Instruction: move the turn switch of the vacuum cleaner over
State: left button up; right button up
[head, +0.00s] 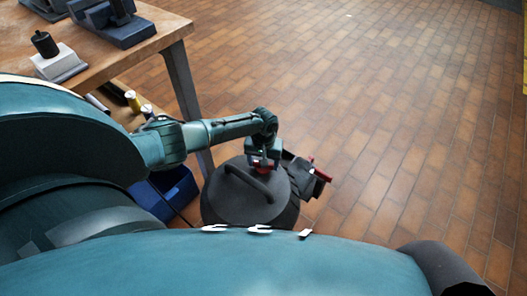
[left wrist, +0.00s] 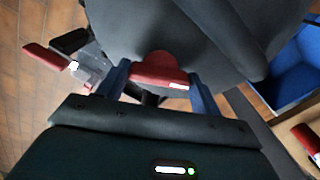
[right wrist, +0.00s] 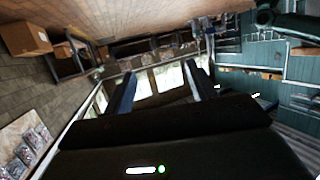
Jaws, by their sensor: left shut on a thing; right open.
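The vacuum cleaner (head: 228,203) is a dark grey, dome-topped drum with a curved handle, standing on the tiled floor beside the workbench. Its red turn switch (left wrist: 160,66) shows in the left wrist view as a rounded disc with a straight bar across it. My left gripper (left wrist: 158,78) has its two blue fingers at the ends of that bar and is shut on it. In the head view the left gripper (head: 262,160) is at the cleaner's far upper side, largely covering the switch. My right gripper (right wrist: 160,88) is open and empty, away from the cleaner.
A wooden workbench (head: 165,24) with grey-blue devices stands at the left. A blue crate (head: 178,200) sits beside the cleaner. A dark part with a red bar (head: 312,172) juts out at the cleaner's right. The tiled floor (head: 400,110) to the right is clear.

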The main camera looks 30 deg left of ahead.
pick_arm(q)
jog(key=n+p, duration=0.2)
jog(key=n, duration=0.1)
jog(key=shift+s+n, duration=0.1)
jog(key=shift+n, duration=0.3)
jog(key=n+p, duration=0.1)
jog(key=n, duration=0.2)
jog(key=shift+n, duration=0.3)
jog(key=shift+n+p, duration=0.35)
jog(key=shift+n, duration=0.85)
jog(key=shift+n+p, duration=0.35)
jog(key=shift+n, duration=1.15)
pick_arm(e)
jog(key=r, duration=0.1)
jog(key=r+m, duration=0.1)
jog(key=r, duration=0.2)
jog(key=shift+s+d+m, duration=0.15)
jog(key=shift+d+m, duration=0.15)
jog(key=shift+d, duration=0.1)
pick_arm(q)
jog(key=shift+a, duration=0.1)
pick_arm(e)
jog(key=shift+f, duration=0.1)
